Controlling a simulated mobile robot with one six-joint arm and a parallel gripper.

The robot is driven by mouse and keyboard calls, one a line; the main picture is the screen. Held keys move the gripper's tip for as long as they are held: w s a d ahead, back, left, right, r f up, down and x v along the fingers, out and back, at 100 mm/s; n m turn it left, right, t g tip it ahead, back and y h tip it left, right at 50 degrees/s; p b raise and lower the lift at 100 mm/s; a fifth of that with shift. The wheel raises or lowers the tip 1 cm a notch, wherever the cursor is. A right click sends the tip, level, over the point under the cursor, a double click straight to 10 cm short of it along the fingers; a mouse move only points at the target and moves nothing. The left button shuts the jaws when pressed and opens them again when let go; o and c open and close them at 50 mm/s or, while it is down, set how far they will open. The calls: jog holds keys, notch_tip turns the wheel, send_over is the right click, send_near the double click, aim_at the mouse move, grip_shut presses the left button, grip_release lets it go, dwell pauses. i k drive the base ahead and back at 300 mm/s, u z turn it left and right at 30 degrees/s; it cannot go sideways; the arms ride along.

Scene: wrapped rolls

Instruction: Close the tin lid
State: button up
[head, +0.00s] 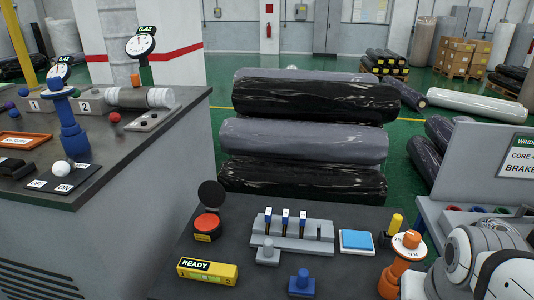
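No plainly marked tin shows. On the dark worktop (330,272) a round dark lid-like disc (211,194) stands raised behind a red round top (207,223) on a dark base with a yellow label; I cannot tell if this is the tin. A flat blue-topped, pale-edged box (357,241) lies to the right. My white arm shows at the lower right; my gripper is not in view.
Wrapped rolls (303,140) are stacked behind. A grey counter (130,145) stands at left.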

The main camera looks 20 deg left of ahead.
aim_at(212, 195)
jog(key=u, duration=0.6)
jog(key=k, duration=0.75)
jog(key=u, duration=0.75)
jog(key=i, duration=1.5)
jog(key=u, duration=0.1)
